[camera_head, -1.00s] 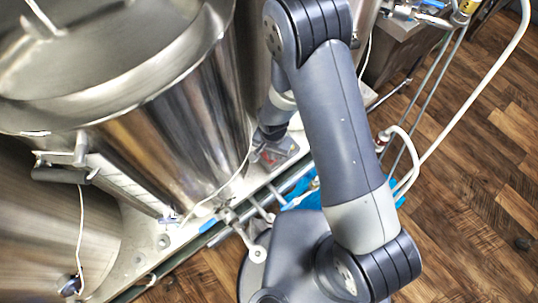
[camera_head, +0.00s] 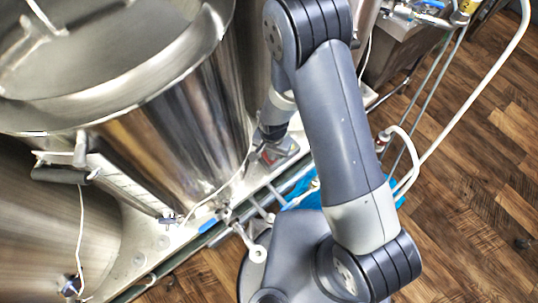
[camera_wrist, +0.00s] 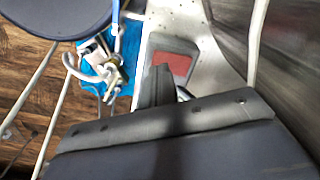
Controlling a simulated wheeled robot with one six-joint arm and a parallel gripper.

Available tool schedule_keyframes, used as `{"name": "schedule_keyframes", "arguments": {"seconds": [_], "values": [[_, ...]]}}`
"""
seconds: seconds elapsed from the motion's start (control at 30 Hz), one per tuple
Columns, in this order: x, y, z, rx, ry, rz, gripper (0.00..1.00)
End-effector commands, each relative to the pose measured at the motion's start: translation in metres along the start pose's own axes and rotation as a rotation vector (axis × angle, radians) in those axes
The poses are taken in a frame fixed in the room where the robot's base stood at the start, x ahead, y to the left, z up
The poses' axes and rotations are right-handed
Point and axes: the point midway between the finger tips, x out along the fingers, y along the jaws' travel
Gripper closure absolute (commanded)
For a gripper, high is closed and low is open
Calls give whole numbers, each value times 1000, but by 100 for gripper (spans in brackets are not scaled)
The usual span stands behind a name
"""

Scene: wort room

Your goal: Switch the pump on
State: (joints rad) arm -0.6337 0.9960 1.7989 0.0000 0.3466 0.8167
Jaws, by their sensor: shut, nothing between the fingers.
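A red rectangular face (camera_wrist: 172,63) in a grey housing (camera_wrist: 187,46), which looks like the switch, sits on a pale metal surface in the wrist view. The housing also shows in the head view (camera_head: 287,148), partly behind my arm, with a bit of red visible. My gripper (camera_wrist: 162,72) is shut and empty. Its dark fingertips overlap the near left edge of the red face in the wrist view; I cannot tell whether they touch it. In the head view my gripper (camera_head: 268,140) is down by the housing. No pump body is clearly identifiable.
Large steel vessels (camera_head: 180,130) stand close on the left. A thin white cable (camera_head: 232,180) runs beside the housing. Blue material (camera_wrist: 95,70) with valves and fittings (camera_wrist: 110,68) lies beside the metal surface. A white hose (camera_head: 470,105) crosses the wooden floor (camera_head: 480,190) at right.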

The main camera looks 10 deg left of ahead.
Motion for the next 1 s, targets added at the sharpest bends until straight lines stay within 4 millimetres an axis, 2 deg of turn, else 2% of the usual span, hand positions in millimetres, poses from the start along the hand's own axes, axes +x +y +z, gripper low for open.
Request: {"name": "schedule_keyframes", "arguments": {"seconds": [0.27,0.87,1.0], "values": [[2,0,0,0,0,0,100],[20,0,0,0,0,0,100],[16,0,0,0,0,0,100]]}}
